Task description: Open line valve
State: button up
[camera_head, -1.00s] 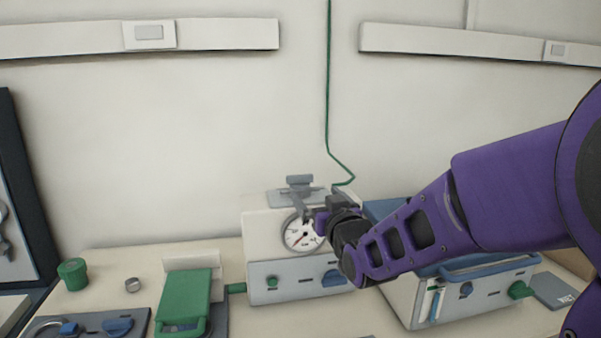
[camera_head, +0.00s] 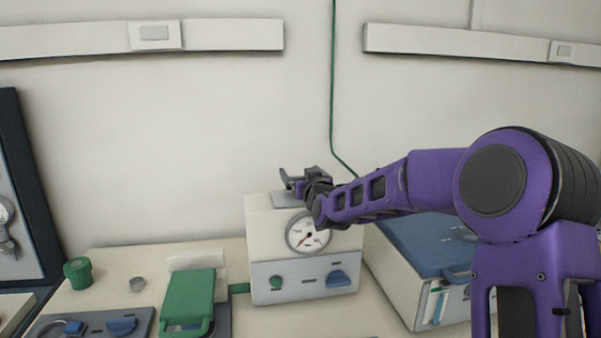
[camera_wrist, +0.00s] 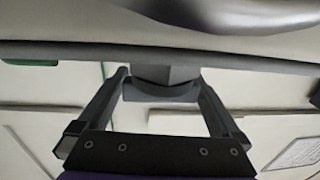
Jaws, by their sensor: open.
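A white box with a round dial gauge (camera_head: 308,233) stands against the wall, with a grey plate (camera_head: 285,200) on its top. A green line (camera_head: 333,90) runs down the wall behind it. My gripper (camera_head: 293,181) is over the top of this box. In the wrist view my gripper (camera_wrist: 160,97) is open, with its two fingers on either side of a grey block-like part (camera_wrist: 165,82), which may be the valve handle. Whether the fingers touch it I cannot tell. In the head view my gripper and wrist mostly hide that part.
A blue-lidded white box (camera_head: 425,245) stands to the right, below my arm. The wall above is clear up to the rails.

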jog(key=shift+w, duration=0.25)
jog(key=c, duration=1.1)
jog(key=shift+a+f, duration=0.1)
jog(key=shift+a, duration=0.05)
jog(key=shift+h+b, duration=0.3)
jog(key=shift+b, duration=0.25)
jog(key=shift+d+m+h, duration=0.25)
jog(key=shift+m+h, duration=0.25)
jog(key=shift+c, duration=0.2)
